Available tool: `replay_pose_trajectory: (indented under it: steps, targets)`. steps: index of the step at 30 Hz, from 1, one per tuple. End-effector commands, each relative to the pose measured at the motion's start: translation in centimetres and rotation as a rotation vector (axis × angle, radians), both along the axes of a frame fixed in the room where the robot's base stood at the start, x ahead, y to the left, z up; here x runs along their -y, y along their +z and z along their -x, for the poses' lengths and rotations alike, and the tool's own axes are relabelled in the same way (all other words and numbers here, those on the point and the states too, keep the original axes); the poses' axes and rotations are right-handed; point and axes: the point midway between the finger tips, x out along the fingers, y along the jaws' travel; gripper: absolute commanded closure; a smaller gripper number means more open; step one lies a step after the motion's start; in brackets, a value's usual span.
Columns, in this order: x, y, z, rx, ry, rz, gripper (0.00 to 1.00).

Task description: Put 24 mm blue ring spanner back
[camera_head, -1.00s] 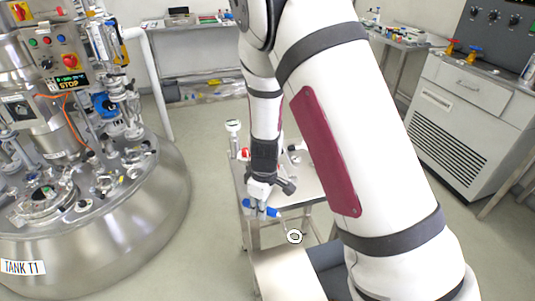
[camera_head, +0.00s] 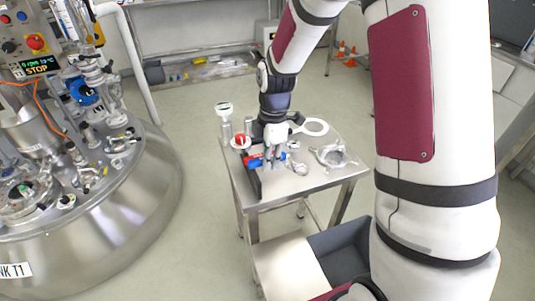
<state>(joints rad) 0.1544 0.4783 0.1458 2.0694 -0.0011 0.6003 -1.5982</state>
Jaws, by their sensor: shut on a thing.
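My gripper (camera_head: 271,162) is shut on the blue ring spanner (camera_head: 281,157), with the fingers pointing down over the left part of the steel trolley top (camera_head: 294,195). The spanner's blue part shows to both sides of the fingers, and a bright ring end points right and toward me. The fingers hide its middle. A dark narrow holder (camera_head: 253,183) runs along the trolley's left edge, just left of and below the gripper. A red item shows at its far end. I cannot tell whether the spanner touches the holder or the top.
A metal clamp (camera_head: 333,156) lies on the trolley's right side, with a pale ring (camera_head: 316,127) behind it. A grey bin (camera_head: 341,250) sits below. The steel tank (camera_head: 145,205) is at left.

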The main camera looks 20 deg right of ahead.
Motion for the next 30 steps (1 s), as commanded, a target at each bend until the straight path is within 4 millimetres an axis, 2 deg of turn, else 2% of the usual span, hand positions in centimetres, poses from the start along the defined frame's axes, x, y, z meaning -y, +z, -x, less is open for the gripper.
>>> replay_pose_trajectory:
  steps: [6,13,30]
  targets:
    - [0.0,-2.7,-0.1,0.0,0.0,0.0,1.0]
    - [0.0,-4.4,-0.1,0.0,-0.001,0.0,1.0]
    - [0.0,-5.0,0.0,0.001,-0.002,0.0,1.0]
